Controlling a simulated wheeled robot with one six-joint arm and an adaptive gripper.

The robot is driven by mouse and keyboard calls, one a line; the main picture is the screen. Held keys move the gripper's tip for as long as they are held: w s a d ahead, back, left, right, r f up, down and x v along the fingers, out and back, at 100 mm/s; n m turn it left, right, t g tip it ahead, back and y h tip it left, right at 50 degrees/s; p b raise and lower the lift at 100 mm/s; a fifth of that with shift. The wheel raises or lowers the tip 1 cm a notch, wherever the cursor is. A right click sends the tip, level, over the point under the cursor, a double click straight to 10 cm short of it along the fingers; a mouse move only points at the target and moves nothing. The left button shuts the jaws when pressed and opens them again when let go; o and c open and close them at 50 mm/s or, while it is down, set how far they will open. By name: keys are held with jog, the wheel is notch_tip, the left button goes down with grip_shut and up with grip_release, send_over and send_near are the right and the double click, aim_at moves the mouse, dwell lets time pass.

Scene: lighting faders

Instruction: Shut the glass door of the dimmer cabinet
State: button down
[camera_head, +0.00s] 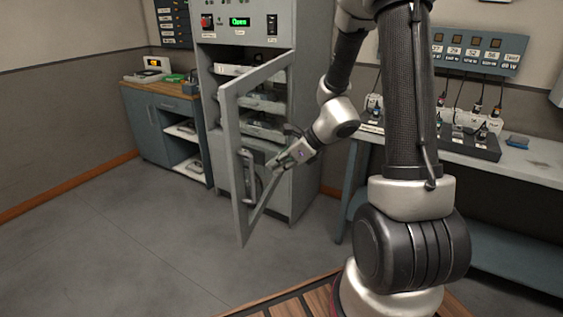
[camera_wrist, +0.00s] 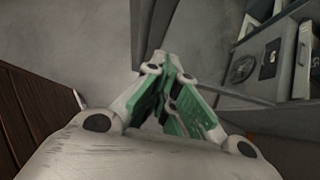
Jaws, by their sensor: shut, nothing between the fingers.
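The dimmer cabinet (camera_head: 318,110) is grey, with its glass door (camera_head: 230,150) standing open into the room. The door has a grey frame and a curved vertical handle (camera_head: 249,178) near its free edge. My gripper (camera_head: 277,163) is at the lower part of the door, right of the handle in the head view. Its fingers are shut with nothing between them. In the wrist view the green-padded fingers (camera_wrist: 170,65) point towards a dark upright edge, probably the door frame. I cannot tell whether they touch it.
Inside the cabinet, shelves hold equipment (camera_head: 265,125). A blue-grey side cabinet (camera_head: 145,130) stands to the left. A bench (camera_head: 470,155) with plugged-in units stands to the right. The grey floor (camera_head: 130,240) left of the door is clear.

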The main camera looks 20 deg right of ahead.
aim_at(244, 179)
jog(key=shift+w+a+f, duration=0.6)
jog(key=shift+w+a, duration=0.2)
jog(key=shift+a, duration=0.15)
jog(key=shift+w+a+f, duration=0.55)
jog(key=shift+w+a, duration=0.25)
jog(key=shift+a, duration=0.15)
jog(key=shift+w+a+f, duration=0.6)
jog(key=shift+w+a, duration=0.2)
jog(key=shift+a, duration=0.15)
jog(key=shift+a, duration=0.1)
